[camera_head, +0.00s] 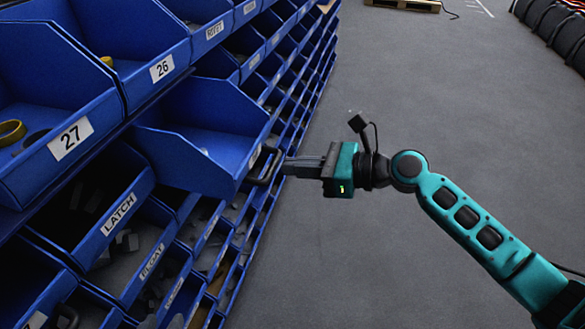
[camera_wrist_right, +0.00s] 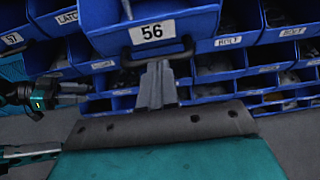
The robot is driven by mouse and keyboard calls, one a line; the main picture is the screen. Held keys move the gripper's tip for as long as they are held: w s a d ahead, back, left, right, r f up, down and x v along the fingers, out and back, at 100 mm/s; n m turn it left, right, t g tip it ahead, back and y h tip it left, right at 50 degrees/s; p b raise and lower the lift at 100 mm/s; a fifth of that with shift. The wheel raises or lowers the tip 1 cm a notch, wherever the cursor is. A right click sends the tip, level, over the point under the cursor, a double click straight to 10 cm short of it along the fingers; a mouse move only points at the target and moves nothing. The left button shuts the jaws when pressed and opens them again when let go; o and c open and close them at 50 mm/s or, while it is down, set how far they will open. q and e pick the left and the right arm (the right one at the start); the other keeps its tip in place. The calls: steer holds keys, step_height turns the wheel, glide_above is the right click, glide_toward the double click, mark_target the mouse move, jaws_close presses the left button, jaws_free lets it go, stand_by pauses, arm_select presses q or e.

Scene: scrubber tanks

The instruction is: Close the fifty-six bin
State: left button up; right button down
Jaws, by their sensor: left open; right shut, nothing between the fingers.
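The fifty-six bin is a blue open-topped bin (camera_head: 205,145) pulled out from the rack in the head view. Its label reads 56 in the right wrist view (camera_wrist_right: 152,31). Its dark loop handle (camera_head: 266,166) is on the front, below the label. My right gripper (camera_head: 288,166) is shut and empty, with its fingertips right at the handle; I cannot tell whether they touch it. The fingers also show in the right wrist view (camera_wrist_right: 158,66), pointing at the handle. My left gripper (camera_wrist_right: 78,92) is open at the left of the right wrist view, away from the bin.
Bins labelled 27 (camera_head: 70,138) and 26 (camera_head: 161,68) stand to the left of the fifty-six bin. The bin labelled LATCH (camera_head: 118,214) is below. More blue bins fill the rack. The grey floor (camera_head: 420,110) to the right is clear, with a pallet (camera_head: 405,4) far back.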

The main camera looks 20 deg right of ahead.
steer(key=shift+w+a+f, duration=0.1)
steer(key=shift+w+a, duration=0.15)
steer(key=shift+a, duration=0.2)
steer(key=shift+a, duration=0.1)
steer(key=shift+w+a+p, duration=0.2)
steer(key=shift+p, duration=0.15)
steer(key=p, duration=0.4)
glide_toward(216, 158)
steer(key=x, duration=0.3)
steer(key=r+p+x, duration=0.1)
steer(key=x, duration=0.5)
steer(key=shift+w+a+r+p, duration=0.2)
steer(key=shift+a+r+p, duration=0.1)
steer(key=shift+a+r, duration=0.1)
steer(key=shift+r, duration=0.1)
